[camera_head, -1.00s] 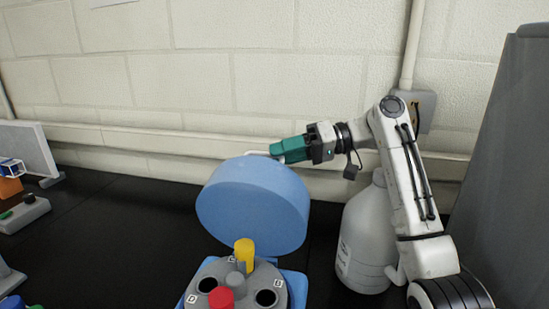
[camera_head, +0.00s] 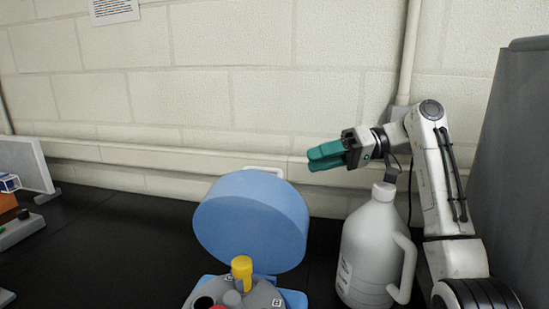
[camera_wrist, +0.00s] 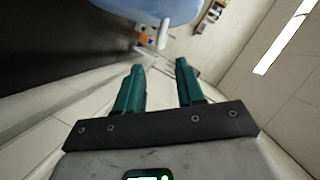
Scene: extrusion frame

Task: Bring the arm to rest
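My gripper (camera_head: 327,155) has teal fingers and is raised in the air, to the right of and above the blue round lid, pointing left. In the wrist view my gripper (camera_wrist: 160,75) shows its two fingers spread apart with nothing between them. The blue lid (camera_head: 250,225) stands tilted up over a grey device (camera_head: 262,293). In the wrist view the blue lid (camera_wrist: 165,8) and its white handle (camera_wrist: 163,33) lie beyond the fingertips, apart from them.
A large white jug (camera_head: 370,255) stands under my forearm, close to it. A yellow-capped tube (camera_head: 242,270) sticks up from the grey device. A dark grey panel (camera_head: 515,170) rises at the right.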

